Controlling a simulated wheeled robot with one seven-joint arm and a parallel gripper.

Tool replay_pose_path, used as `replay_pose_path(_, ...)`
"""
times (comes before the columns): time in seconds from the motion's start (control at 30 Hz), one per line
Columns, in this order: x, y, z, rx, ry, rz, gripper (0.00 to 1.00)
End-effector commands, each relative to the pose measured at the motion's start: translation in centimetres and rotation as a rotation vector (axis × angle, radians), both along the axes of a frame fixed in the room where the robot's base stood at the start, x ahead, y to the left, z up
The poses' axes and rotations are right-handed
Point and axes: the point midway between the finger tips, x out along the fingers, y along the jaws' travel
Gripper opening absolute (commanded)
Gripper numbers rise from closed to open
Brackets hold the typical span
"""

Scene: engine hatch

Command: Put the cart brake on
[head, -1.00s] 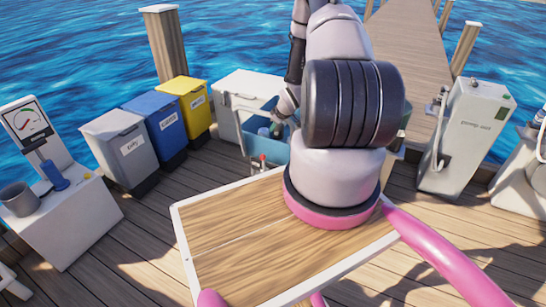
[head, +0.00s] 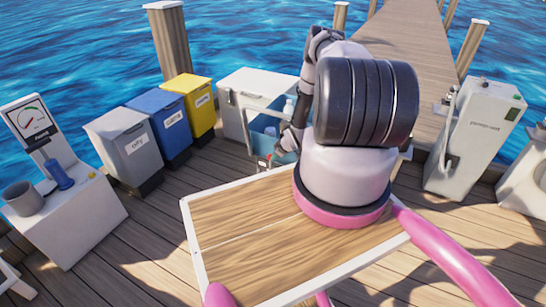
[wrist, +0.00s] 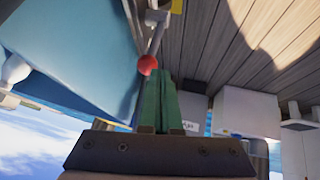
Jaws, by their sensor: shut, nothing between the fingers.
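The blue cart (head: 264,126) stands on the dock beyond my deck, partly hidden by my arm; its large blue side (wrist: 75,60) fills the left of the wrist view. A metal lever (wrist: 157,32) with a red ball knob (wrist: 147,65) shows beside that side, and I take it for the brake lever. My gripper (wrist: 164,78), with green fingers, is shut and empty. Its fingertips are right beside the red knob; I cannot tell whether they touch it. In the head view my gripper is low at the cart's near side, mostly hidden by my arm.
Grey (head: 127,147), blue (head: 168,128) and yellow (head: 192,105) bins stand left of the cart. A white box (head: 258,88) is behind it. A pump-out unit (head: 475,140) stands right. Dock planks between are open; water lies beyond the edge.

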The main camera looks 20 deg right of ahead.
Motion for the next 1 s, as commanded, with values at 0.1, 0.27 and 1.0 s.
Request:
replay_pose_path(0.1, 1.5, -0.2, -1.0, 0.0, -0.002, -0.002, 0.0)
replay_pose_path(0.27, 2.4, -0.3, -1.8, 0.0, -0.001, -0.001, 0.0)
replay_pose_path(1.0, 4.1, 0.8, -1.8, -0.079, 0.095, 0.006, 0.0)
